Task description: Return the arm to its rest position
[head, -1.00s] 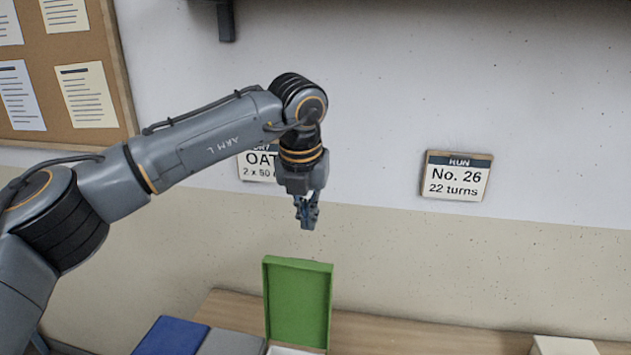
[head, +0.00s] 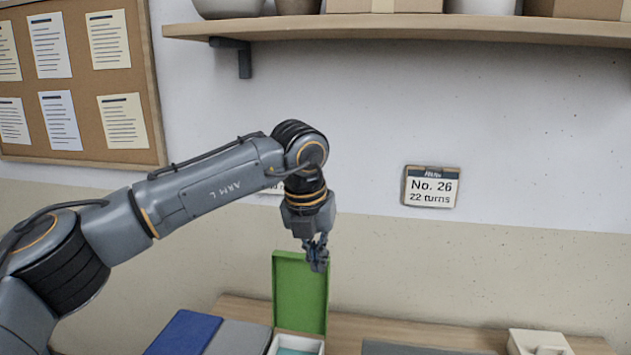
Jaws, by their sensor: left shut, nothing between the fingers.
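My left arm reaches in from the left in the head view. Its gripper (head: 318,256) hangs pointing down, shut and empty. In the picture it overlaps the upper right part of an upright green panel (head: 298,300); whether they touch I cannot tell, but nothing is held. My right arm and gripper are not in the view.
A wooden table (head: 345,330) runs along the bottom, with a blue box (head: 183,333), a grey box (head: 240,338) and a cream container (head: 540,343). A wall shelf (head: 400,27) carries pots and boxes. A sign (head: 432,187) and a pinboard (head: 85,85) are on the wall.

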